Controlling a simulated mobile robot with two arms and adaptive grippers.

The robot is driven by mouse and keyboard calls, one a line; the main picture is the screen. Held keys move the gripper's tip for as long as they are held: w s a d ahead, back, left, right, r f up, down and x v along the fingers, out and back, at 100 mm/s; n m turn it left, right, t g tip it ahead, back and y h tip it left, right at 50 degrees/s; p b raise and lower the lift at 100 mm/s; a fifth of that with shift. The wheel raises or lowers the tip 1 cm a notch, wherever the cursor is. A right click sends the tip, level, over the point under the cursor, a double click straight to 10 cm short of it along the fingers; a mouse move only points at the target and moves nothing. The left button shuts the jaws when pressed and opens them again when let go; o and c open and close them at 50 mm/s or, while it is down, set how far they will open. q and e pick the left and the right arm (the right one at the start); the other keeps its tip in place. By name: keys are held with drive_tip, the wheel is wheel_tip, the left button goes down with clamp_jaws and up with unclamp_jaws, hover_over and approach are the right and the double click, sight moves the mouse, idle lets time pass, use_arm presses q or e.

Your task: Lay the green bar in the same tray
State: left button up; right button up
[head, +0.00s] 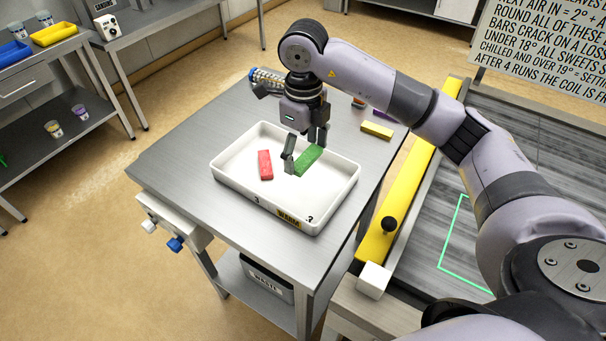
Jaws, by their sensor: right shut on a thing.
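A white tray (235,184) with a "WARM" label on its front wall stands on the steel table. A red bar (265,165) lies in the tray's left part. My right gripper (305,152) points down over the tray and is shut on the green bar (308,162). The green bar is at the tray's right part, low over or on its floor; I cannot tell if it touches. The red and green bars are apart. My left gripper is not in view.
A yellow bar (377,131) lies on the steel table (185,166) behind the tray, near small coloured items. A yellow rail (410,198) runs along a conveyor-like surface at right. A waste bin (268,283) sits below the table. The table's left part is clear.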

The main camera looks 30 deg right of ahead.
sight(304, 187)
wheel_tip(304, 187, down, 8)
drive_tip(key=shift+r+p, duration=0.1)
drive_tip(key=shift+p, duration=0.8)
drive_tip(key=shift+f, duration=0.25)
drive_tip(key=shift+f+b, duration=0.25)
drive_tip(key=shift+b, duration=0.05)
drive_tip(key=o, duration=1.2)
drive_tip(key=shift+r, duration=0.1)
drive_tip(key=shift+c, duration=0.2)
drive_tip(key=shift+r, duration=0.1)
